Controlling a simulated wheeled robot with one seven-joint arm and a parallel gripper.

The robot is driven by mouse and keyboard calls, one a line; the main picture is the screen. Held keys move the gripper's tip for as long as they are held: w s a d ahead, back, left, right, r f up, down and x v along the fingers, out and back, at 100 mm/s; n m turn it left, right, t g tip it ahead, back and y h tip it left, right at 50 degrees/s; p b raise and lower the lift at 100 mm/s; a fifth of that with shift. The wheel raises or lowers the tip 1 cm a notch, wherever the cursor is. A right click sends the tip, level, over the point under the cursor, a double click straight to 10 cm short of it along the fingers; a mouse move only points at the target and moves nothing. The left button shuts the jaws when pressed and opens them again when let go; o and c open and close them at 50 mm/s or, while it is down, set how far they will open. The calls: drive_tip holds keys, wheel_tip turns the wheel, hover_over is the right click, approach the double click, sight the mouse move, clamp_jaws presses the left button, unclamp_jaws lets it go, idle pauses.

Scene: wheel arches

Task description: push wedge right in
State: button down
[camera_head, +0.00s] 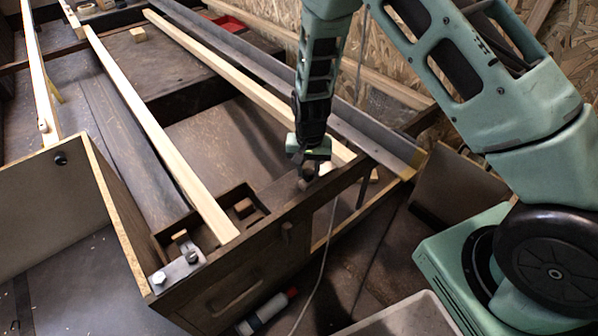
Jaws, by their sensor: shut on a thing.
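My gripper (307,172) points down at the near end of the dark wooden frame (335,187), beside the pale beam (280,108). Its jaws are shut on a small brownish piece, which looks like the wedge (303,184). The fingers hide most of the piece, and it sits at or just above the frame's top edge. I cannot tell how deep it sits or whether it touches the frame.
A second pale beam (165,145) ends near a dark open box (262,208) with a small wood block (243,207) inside. A metal bracket (180,270) is bolted at the corner. A long grey rail (355,140) runs at right. A bottle (262,313) lies below.

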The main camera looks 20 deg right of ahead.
drive_tip(key=d, duration=0.1)
drive_tip(key=w+d, duration=0.1)
drive_tip(key=d, duration=0.2)
drive_tip(key=shift+w+d+p, duration=0.3)
drive_tip(key=shift+d, duration=0.1)
drive_tip(key=c, duration=1.1)
unclamp_jaws()
drive_tip(key=shift+o, duration=0.2)
wheel_tip(320, 180, up, 18)
drive_tip(key=p, duration=0.5)
drive_tip(key=shift+f, duration=0.25)
